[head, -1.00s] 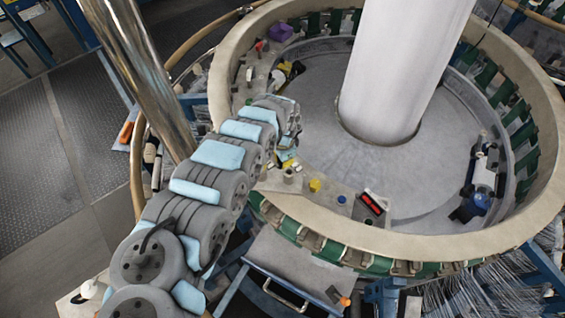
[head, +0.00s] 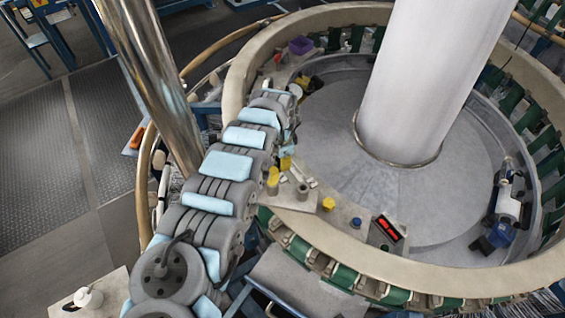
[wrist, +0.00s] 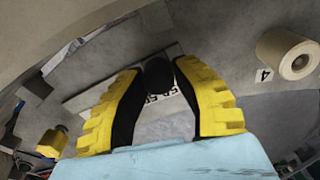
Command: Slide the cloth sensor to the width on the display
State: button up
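My gripper (wrist: 158,68) has yellow ribbed fingers with black pads, spread apart in the wrist view. A dark round knob (wrist: 158,76), possibly the cloth sensor's, lies between or just beyond the fingertips; I cannot tell whether they touch it. A pale bar (wrist: 85,100) and a white label with black print (wrist: 172,101), only partly legible, lie beside the knob. In the head view my arm largely hides the gripper, near the loom ring's left inner side. The display (head: 388,228) has red digits too small to read.
The loom's beige ring (head: 345,252) surrounds a large white column (head: 415,75). A yellow knob (head: 328,204) stands on the grey ledge left of the display. A cream roll (wrist: 290,55) is at the right in the wrist view. A metal pole (head: 150,80) stands left of my arm.

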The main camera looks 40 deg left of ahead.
jog(key=o, duration=0.4)
jog(key=shift+a, duration=0.2)
jog(key=shift+r, duration=0.1)
jog(key=shift+r, duration=6)
